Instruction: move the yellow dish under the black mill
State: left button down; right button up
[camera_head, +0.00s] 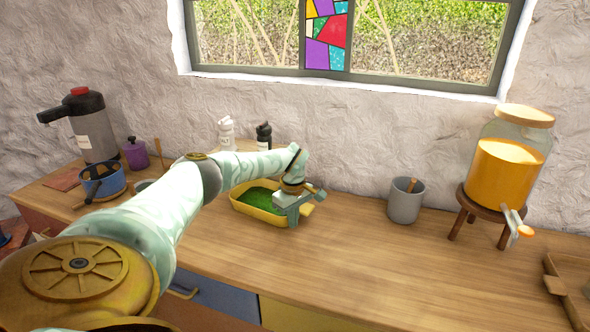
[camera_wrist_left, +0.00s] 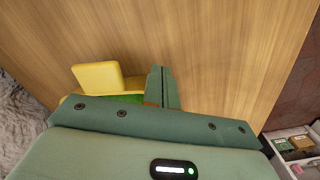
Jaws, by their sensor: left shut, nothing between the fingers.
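The yellow dish (camera_head: 250,213) is a shallow oblong with a green filling, on the wooden counter in front of the black mill. In the left wrist view its yellow end (camera_wrist_left: 97,76) shows beside the fingers. The black mill (camera_head: 263,133) stands near the wall; my left arm hides its lower part. My left gripper (camera_head: 297,212) is at the dish's right end, shut and empty. Its closed fingers also show in the left wrist view (camera_wrist_left: 161,88); I cannot tell whether they touch the dish. My right gripper is not in view.
A white mill (camera_head: 226,134) stands left of the black one. A grey cup (camera_head: 405,204) and a drink dispenser (camera_head: 507,165) stand to the right. A blue pot (camera_head: 103,184), a purple bottle (camera_head: 136,154) and a flask (camera_head: 94,130) stand left.

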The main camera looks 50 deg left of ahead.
pick_arm(q)
jog(key=d+p, duration=0.2)
jog(key=d+r+p, duration=0.1)
jog(key=d, duration=0.1)
jog(key=shift+w+r+p, duration=0.2)
jog(key=shift+p, duration=0.15)
notch_tip(320, 180, up, 9)
jog(key=p, duration=0.1)
jog(key=shift+f+p, duration=0.2)
jog(key=shift+p, duration=0.2)
jog(key=shift+f, duration=0.1)
